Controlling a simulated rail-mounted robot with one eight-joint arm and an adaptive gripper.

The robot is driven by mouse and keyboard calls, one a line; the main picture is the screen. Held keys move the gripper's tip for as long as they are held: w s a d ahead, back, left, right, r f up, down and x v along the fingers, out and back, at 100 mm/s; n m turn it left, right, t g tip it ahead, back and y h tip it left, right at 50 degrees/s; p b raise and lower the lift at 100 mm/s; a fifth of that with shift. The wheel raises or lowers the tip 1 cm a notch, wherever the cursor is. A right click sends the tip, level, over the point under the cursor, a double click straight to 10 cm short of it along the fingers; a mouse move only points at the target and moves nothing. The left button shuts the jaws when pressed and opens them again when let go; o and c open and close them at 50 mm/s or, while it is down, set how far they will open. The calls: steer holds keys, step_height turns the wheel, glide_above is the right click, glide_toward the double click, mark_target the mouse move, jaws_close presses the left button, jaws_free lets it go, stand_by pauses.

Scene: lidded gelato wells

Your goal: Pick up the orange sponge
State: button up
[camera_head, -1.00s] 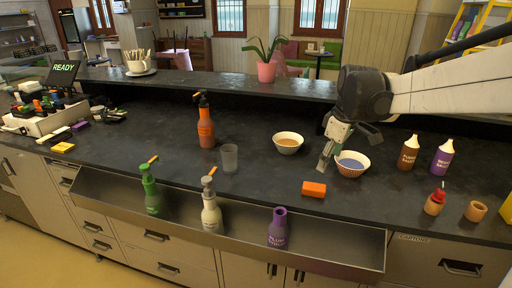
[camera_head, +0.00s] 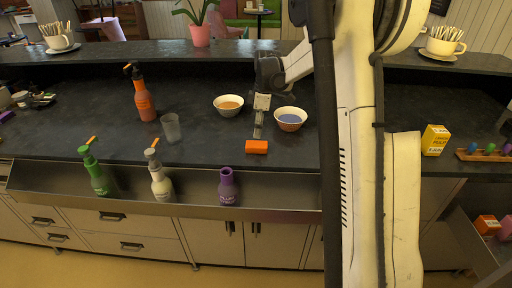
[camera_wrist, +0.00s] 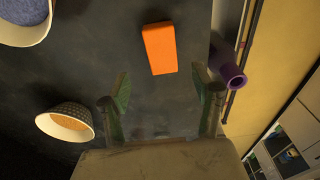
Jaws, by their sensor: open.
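The orange sponge (camera_head: 256,147) is a small block lying on the dark counter near its front edge, above the steel trough. In the wrist view the sponge (camera_wrist: 160,48) lies ahead of the fingertips, near the top centre. My gripper (camera_head: 258,131) is just behind the sponge in the head view, and a gap to it shows in the wrist view. In the wrist view its two green-padded fingers (camera_wrist: 165,88) are spread apart with nothing between them.
A bowl with blue contents (camera_head: 290,119) stands right of my gripper, and a bowl with orange contents (camera_head: 229,105) behind left. A purple bottle (camera_head: 228,187) stands in the steel trough (camera_head: 280,189). A clear cup (camera_head: 171,127) and orange bottle (camera_head: 140,97) stand farther left.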

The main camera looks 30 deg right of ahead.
mark_target(257, 144)
steer(key=f, duration=0.2)
steer(key=f+p, duration=0.1)
steer(key=f, duration=0.5)
steer(key=shift+a+f, duration=0.25)
steer(key=shift+a, duration=0.1)
steer(key=shift+f+b, duration=0.3)
stand_by(0.5)
steer(key=c, duration=1)
steer(key=shift+r+p, duration=0.25)
steer(key=shift+p, duration=0.15)
